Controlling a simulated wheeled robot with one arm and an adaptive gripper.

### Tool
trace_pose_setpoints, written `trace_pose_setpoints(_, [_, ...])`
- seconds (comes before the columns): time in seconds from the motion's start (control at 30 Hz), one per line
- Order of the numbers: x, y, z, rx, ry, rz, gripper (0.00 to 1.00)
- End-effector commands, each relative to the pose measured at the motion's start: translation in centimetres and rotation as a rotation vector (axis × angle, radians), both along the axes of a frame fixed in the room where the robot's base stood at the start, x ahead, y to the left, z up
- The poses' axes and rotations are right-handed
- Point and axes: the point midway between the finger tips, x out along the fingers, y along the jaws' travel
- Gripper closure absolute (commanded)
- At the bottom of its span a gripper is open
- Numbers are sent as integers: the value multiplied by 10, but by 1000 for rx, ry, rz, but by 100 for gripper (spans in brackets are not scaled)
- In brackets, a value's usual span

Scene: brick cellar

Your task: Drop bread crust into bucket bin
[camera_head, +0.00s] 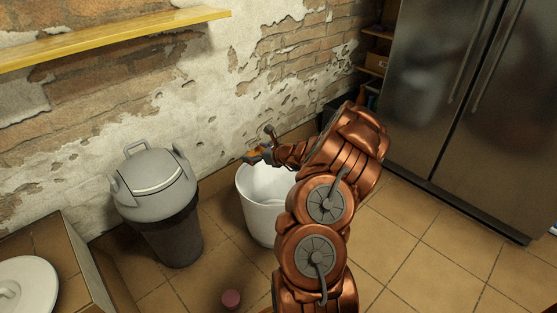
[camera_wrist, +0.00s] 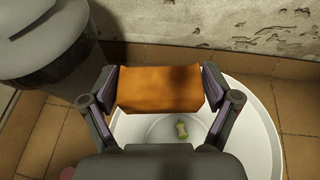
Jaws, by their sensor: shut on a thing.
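My gripper (camera_head: 259,155) is above the white bucket bin (camera_head: 264,209) in the head view. In the wrist view my gripper (camera_wrist: 160,89) is shut on an orange-brown bread crust (camera_wrist: 158,90), held between its two fingers. The crust (camera_head: 257,153) shows small and partly hidden in the head view. In the wrist view the open white bucket bin (camera_wrist: 270,140) lies below the crust. Its near side is hidden by my gripper. A small green-yellow thing, like an apple core (camera_wrist: 181,128), lies on the bucket's floor.
A grey lidded bin (camera_head: 158,205) stands left of the bucket. A brick and plaster wall (camera_head: 215,95) is behind, with a yellow shelf (camera_head: 110,38) above. A steel fridge (camera_head: 470,100) stands at right.

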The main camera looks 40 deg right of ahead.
Motion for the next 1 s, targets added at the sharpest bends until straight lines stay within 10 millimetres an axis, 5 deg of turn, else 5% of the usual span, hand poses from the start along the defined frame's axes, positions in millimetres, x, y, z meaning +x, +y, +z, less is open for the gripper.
trace_pose_setpoints(0.1, [-19,-36,-24,2,1,-83,33])
trace_pose_setpoints(0.3, [-40,-68,-46,0,-2,-160,33])
trace_pose_setpoints(1.0, [-44,-73,-101,0,-2,-172,33])
